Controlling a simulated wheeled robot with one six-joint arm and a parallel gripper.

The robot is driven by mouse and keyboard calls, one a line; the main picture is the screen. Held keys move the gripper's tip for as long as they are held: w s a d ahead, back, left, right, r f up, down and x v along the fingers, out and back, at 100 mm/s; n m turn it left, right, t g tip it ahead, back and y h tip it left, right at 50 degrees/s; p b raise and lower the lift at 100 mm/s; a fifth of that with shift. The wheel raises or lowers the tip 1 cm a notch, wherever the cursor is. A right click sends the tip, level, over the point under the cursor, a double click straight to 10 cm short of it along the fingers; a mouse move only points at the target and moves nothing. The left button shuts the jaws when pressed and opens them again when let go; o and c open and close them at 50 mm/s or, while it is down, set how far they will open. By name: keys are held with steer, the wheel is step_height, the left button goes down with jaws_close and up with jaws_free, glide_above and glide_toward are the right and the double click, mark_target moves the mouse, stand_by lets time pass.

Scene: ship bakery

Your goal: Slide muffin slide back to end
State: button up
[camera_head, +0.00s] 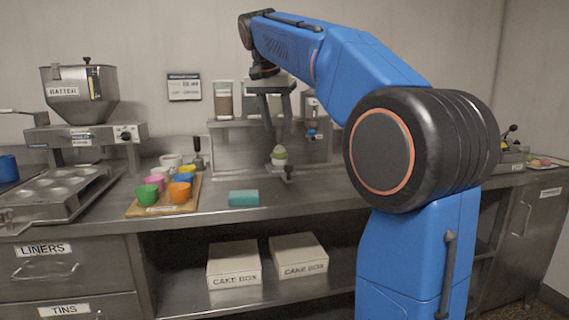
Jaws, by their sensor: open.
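The fingers hide part of the unit.
A batter machine (83,132) and muffin tin (50,197) are farther left. My blue arm covers the right side.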

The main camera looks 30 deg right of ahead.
steer(key=w+r+m, duration=0.1)
steer(key=w+r, duration=0.1)
steer(key=w, duration=0.1)
glide_toward(288, 166)
steer(key=x, duration=0.8)
steer(key=shift+w+d+f, duration=0.15)
steer(key=shift+w, duration=0.1)
steer(key=shift+d, duration=0.1)
jaws_close()
